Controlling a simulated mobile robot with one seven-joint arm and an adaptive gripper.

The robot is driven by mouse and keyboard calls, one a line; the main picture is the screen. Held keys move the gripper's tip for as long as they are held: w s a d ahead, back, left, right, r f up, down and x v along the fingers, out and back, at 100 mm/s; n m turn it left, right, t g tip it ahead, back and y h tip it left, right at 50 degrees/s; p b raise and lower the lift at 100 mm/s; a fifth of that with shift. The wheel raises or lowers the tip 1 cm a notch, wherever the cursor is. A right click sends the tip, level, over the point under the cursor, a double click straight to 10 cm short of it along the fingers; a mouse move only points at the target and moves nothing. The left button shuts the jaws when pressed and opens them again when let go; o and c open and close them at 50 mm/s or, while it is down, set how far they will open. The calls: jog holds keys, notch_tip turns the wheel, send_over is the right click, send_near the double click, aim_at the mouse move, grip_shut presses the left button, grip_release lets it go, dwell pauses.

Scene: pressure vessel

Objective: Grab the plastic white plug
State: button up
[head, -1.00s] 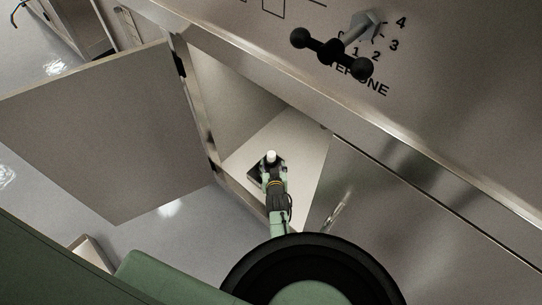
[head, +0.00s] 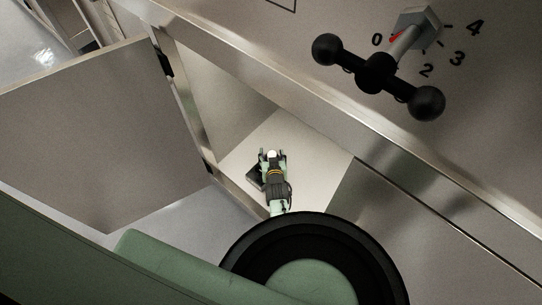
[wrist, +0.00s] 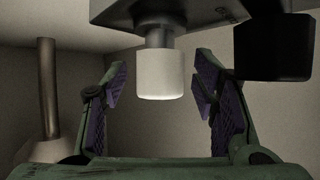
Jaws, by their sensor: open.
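The white plastic plug (wrist: 160,75) hangs from a short grey stem under a dark block (wrist: 165,14) in the wrist view. In the head view it is a small white spot (head: 271,153) inside the open cabinet, at the end of my arm. My gripper (wrist: 160,92) is open, with one purple-padded finger on each side of the plug. Gaps show between the plug and both fingers, so they look apart from it. In the head view my gripper (head: 272,160) reaches into the cabinet, and its fingertips are small there.
A second dark block (wrist: 275,45) hangs close to the right finger. A brown rod on a cone-shaped base (wrist: 47,95) stands at the left. The cabinet's open door (head: 110,130) is left of my arm. A black-knobbed handle (head: 378,73) juts from the panel above.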

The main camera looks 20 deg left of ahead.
jog(key=shift+r, duration=0.1)
jog(key=shift+c, duration=0.4)
grip_shut()
dwell(0.3)
